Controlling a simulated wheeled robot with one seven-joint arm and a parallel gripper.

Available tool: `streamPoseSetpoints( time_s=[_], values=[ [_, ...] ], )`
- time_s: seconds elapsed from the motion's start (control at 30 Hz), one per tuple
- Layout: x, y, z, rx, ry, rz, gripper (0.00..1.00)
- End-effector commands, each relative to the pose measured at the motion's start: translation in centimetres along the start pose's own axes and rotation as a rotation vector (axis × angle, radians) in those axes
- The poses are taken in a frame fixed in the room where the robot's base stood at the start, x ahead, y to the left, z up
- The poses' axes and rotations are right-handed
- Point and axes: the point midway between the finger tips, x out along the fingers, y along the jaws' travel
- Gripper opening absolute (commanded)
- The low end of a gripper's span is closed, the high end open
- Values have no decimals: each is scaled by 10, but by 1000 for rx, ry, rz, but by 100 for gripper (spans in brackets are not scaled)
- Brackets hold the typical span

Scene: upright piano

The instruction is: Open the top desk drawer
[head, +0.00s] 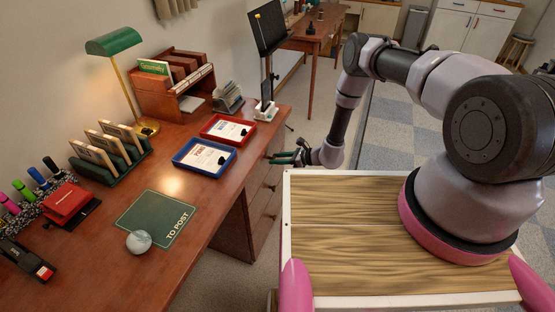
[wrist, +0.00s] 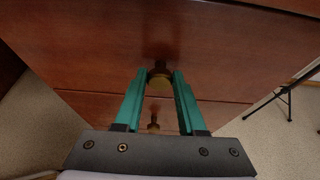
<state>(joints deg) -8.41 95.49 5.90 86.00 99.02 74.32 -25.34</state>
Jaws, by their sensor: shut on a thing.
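The wooden desk (head: 185,165) stands at the left in the head view, with a stack of drawers (head: 262,198) under its far right end. My gripper (head: 278,157) is beside the upper part of that stack. I cannot tell whether the top drawer stands out from the desk.
The desk top holds a blue tray (head: 204,172), a red tray (head: 228,139), a green lamp (head: 114,41) and a wooden organizer (head: 170,100). Grey floor shows between the desk and my base. A black stand (head: 268,40) is beyond the desk.

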Motion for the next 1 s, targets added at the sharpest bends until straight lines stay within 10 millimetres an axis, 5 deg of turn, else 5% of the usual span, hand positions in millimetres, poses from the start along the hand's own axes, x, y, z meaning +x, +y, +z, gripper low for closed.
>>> streamPoseSetpoints(
  time_s=[0.77,1.0],
  values=[
    [0,0,0,0,-1,-1,0],
    [-16,-2,-6,3,0,-4,0]
  ],
)
